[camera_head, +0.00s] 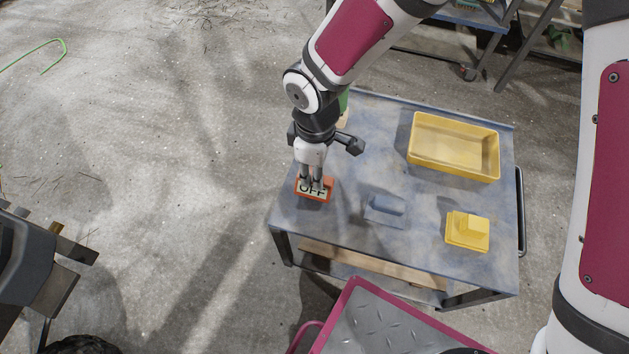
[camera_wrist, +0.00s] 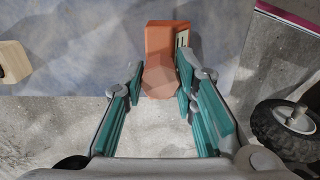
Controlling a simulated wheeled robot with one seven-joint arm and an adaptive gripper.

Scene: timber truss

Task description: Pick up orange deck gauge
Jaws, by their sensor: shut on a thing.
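The orange deck gauge (camera_head: 327,183) is at the left front of the blue-grey cart top (camera_head: 330,232), with a pale "OFF" label on its near side. My gripper (camera_head: 313,182) points down over it with its fingers around its upper part. In the wrist view the orange gauge (camera_wrist: 160,45) sits between the fingertips of my gripper (camera_wrist: 160,78), its label edge showing at the right. My gripper is shut on it. I cannot tell whether the gauge still touches the cart top.
A yellow tray (camera_head: 425,161) stands at the cart's back right, a yellow block (camera_head: 467,231) at front right, and a blue block (camera_head: 385,207) right of the gauge. A green thing (camera_head: 344,101) is partly hidden behind my arm. A wooden piece (camera_wrist: 14,62) shows in the wrist view.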

